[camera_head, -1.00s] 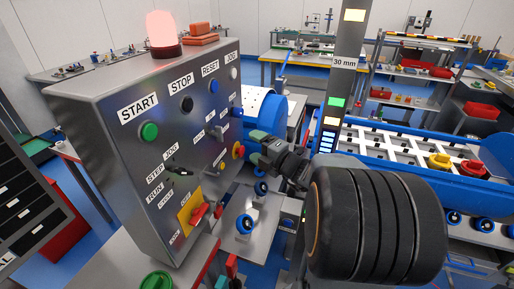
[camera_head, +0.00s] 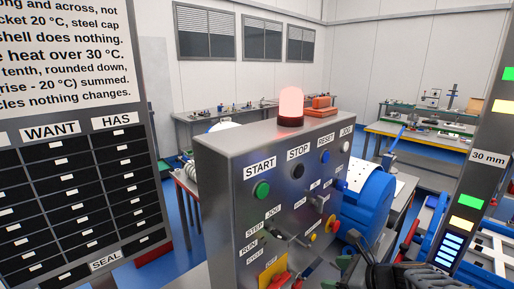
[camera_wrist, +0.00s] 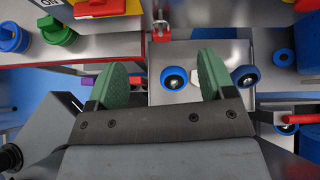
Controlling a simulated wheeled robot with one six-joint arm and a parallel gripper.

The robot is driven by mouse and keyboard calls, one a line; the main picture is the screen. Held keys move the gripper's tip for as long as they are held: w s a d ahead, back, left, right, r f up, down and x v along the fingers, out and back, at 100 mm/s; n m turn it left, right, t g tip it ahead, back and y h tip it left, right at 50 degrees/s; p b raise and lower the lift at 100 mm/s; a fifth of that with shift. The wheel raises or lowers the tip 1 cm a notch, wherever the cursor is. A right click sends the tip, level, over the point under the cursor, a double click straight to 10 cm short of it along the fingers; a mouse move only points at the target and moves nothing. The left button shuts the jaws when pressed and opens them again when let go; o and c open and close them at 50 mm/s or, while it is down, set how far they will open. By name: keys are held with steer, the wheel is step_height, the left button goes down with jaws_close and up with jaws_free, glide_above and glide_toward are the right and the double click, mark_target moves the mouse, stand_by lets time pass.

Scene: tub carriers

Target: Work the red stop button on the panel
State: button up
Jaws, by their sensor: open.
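The grey metal control panel (camera_head: 225,170) stands in the middle of the head view. Below its STOP label (camera_head: 299,152) is a dark, nearly black button (camera_head: 297,171), not a red one. A red rotary handle (camera_head: 276,281) on a yellow plate is at the panel's bottom, partly cut off. My gripper (camera_wrist: 160,76) is open in the wrist view, with nothing between its green fingertips. In the head view it is low, right of the panel, and mostly hidden.
The panel also has a green START button (camera_head: 261,190), a blue RESET button (camera_head: 325,157), and a lit red lamp (camera_head: 291,105) on top. A blue drum (camera_head: 370,210) stands behind it. The wrist view shows a green knob (camera_wrist: 58,32) and blue rollers (camera_wrist: 174,78).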

steer(key=s+a+r+n+g+h, duration=0.15)
steer(key=s+n+h, duration=0.25)
steer(key=n, duration=0.9)
steer(key=s+a+r+n+g+h, duration=0.15)
steer(key=s+n+h, duration=0.3)
steer(key=n, duration=0.85)
steer(key=n+t+b, duration=1)
steer(key=n, duration=0.2)
glide_toward(337, 228)
steer(key=w+d+r, duration=0.1)
steer(key=d+r, duration=0.1)
steer(key=d, duration=0.1)
steer(key=shift+w+a+f+n+t+y+b, duration=0.35)
steer(key=shift+w+f+n+y, duration=0.45)
steer(key=shift+w+n+y, duration=0.6)
steer(key=shift+w+a+f+n+t+y+b, duration=0.35)
steer(key=shift+w+f+n+y, duration=0.55)
steer(key=shift+w+n, duration=0.85)
steer(key=shift+w+a+f+n+t+y+b, duration=0.3)
steer(key=shift+w+f+n+y, duration=0.45)
steer(key=shift+w+n+y, duration=0.8)
